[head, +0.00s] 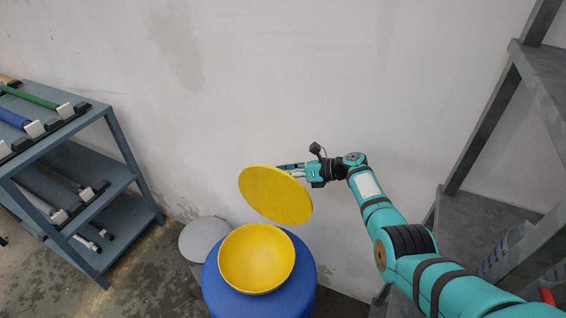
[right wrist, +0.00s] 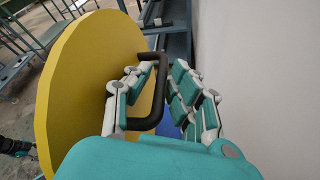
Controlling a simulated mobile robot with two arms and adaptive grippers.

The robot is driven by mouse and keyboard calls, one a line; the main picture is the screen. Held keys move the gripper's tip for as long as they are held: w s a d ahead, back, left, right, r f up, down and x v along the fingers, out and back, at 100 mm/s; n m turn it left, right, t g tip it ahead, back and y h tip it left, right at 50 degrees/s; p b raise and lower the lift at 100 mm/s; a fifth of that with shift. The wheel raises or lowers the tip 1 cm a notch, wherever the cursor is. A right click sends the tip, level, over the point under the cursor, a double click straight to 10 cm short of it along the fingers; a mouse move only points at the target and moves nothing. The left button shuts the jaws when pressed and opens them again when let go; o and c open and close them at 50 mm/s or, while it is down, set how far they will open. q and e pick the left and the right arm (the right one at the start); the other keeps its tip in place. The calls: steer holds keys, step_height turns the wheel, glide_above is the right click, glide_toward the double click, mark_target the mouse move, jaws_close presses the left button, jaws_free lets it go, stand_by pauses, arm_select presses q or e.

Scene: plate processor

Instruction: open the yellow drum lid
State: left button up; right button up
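The yellow drum lid (head: 275,195) is raised and tilted above a round yellow opening (head: 257,258) on top of a blue drum (head: 225,303). Whether a hinge holds the lid is hidden. In the right wrist view the lid (right wrist: 85,70) stands nearly on edge, with a black loop handle (right wrist: 158,95) on its near face. My right gripper (right wrist: 165,85) is at this handle. One finger is inside the loop, between bar and lid; the other is outside, with a gap to the bar. In the head view the right gripper (head: 290,168) is partly behind the lid.
A blue-grey shelf rack (head: 125,150) with several coloured rollers stands at the left. A grey disc (head: 203,240) is behind the drum's left side. The wall (head: 300,80) is close behind. A grey metal rack (head: 480,200) stands at the right beside my arm.

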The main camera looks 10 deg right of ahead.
step_height(320, 180, up, 9)
steer(key=shift+r, duration=0.1)
stand_by(0.3)
